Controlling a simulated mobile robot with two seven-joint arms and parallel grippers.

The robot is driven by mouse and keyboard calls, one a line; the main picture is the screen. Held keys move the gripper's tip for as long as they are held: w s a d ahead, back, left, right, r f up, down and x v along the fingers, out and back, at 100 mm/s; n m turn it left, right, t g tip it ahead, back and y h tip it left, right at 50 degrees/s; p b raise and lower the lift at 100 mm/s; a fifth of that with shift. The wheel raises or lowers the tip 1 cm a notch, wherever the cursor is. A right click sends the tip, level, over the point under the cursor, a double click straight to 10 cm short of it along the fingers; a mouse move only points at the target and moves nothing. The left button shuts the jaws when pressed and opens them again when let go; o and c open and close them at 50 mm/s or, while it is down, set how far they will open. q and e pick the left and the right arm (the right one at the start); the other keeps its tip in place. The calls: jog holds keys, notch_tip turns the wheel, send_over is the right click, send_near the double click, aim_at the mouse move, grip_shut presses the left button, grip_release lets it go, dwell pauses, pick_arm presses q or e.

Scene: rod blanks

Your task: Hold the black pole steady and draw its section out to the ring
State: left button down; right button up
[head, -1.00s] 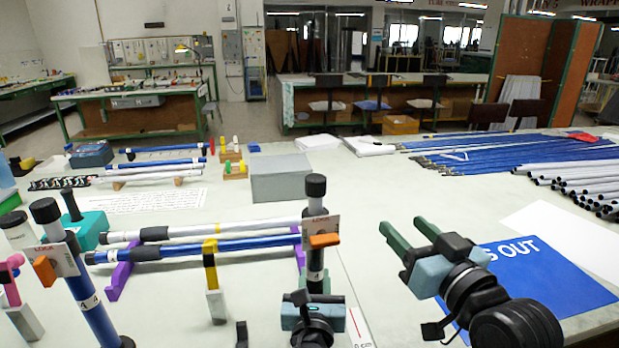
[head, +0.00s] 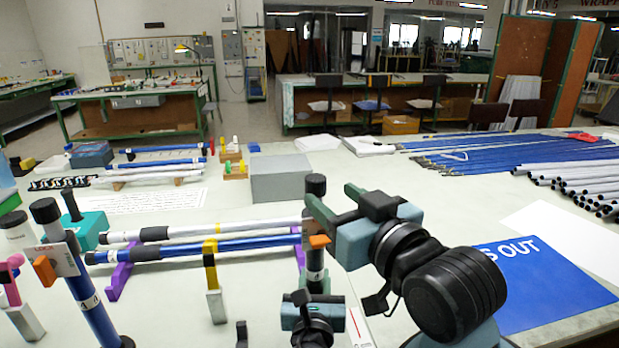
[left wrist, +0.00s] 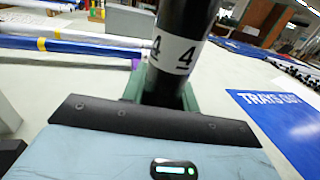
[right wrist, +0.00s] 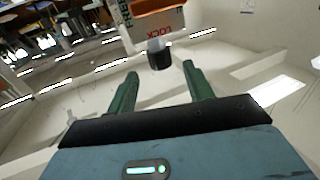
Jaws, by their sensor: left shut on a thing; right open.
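The black pole (head: 316,258) stands upright, with a white band marked 4, an orange lever (head: 319,241) and a dark cap (head: 316,185) on top. My left gripper (head: 311,292) is shut on its lower part; the left wrist view shows the pole (left wrist: 182,25) between the green fingers. My right gripper (head: 331,199) is open beside the pole's upper part. In the right wrist view the cap (right wrist: 160,57) sits just beyond the open fingertips, between their lines, below a FREE/LOCK label (right wrist: 160,28). I cannot make out a ring on the pole.
A blue pole (head: 85,280) with a similar lever stands at the left. A white and a blue pole (head: 230,244) lie across purple and yellow supports. A grey box (head: 282,178) is behind. A blue mat (head: 545,285) and stacked tubes (head: 580,180) lie at the right.

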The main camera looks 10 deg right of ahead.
aim_at(310, 178)
jog(key=x, duration=0.8)
jog(key=shift+w, duration=0.15)
grip_shut()
